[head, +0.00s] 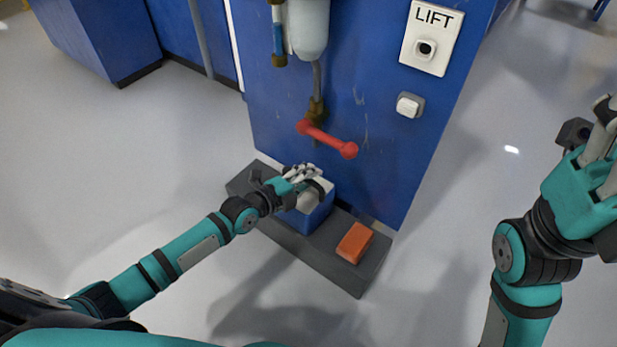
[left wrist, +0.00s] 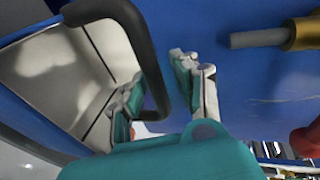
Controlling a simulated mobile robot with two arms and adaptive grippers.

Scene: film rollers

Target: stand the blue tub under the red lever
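The blue tub (head: 308,215) stands upright on a dark grey ledge, below and slightly left of the red lever (head: 328,141) on the blue wall. My left gripper (head: 306,176) is over the tub's top. In the left wrist view the tub's pale inside (left wrist: 70,75) and a dark bar, a handle or rim (left wrist: 152,55), show. My left fingers (left wrist: 157,88) are apart on either side of this bar, with a gap on the right. My right gripper (head: 601,140) is raised at the right edge, away from the tub and partly cut off.
An orange block (head: 355,243) lies on the dark grey ledge (head: 330,270), right of the tub. Above the lever are a pipe and a white cylinder (head: 308,28). A LIFT button plate (head: 431,38) and a small white switch (head: 410,105) are on the wall. The floor around is clear.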

